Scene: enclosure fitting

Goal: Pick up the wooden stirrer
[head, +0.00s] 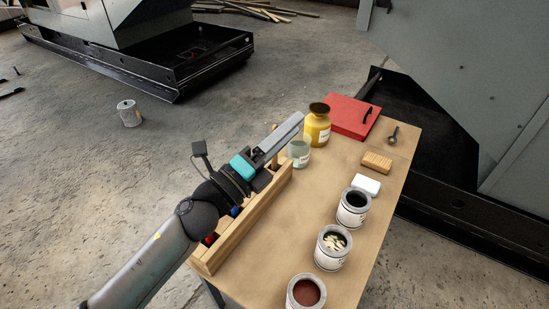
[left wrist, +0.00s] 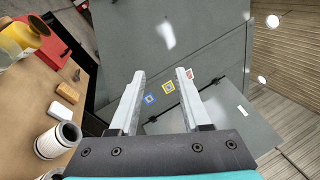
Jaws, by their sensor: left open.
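I cannot make out the wooden stirrer for certain in either view. A short brown upright piece (head: 275,161) shows behind my left gripper at the far end of a long wooden tray (head: 250,222), but I cannot tell whether it is the stirrer or part of the tray. My left gripper (head: 287,132) is above the tray's far end, pointing toward the yellow jar. In the left wrist view its two fingers (left wrist: 161,73) are apart with nothing between them. The arm hides part of the tray. My right gripper is not in view.
On the table stand a yellow jar (head: 318,127), a pale green glass (head: 299,153), a red case (head: 350,116), a tan block (head: 376,162), a white block (head: 366,185) and open cans (head: 329,258) along the right edge. The middle of the tabletop is clear.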

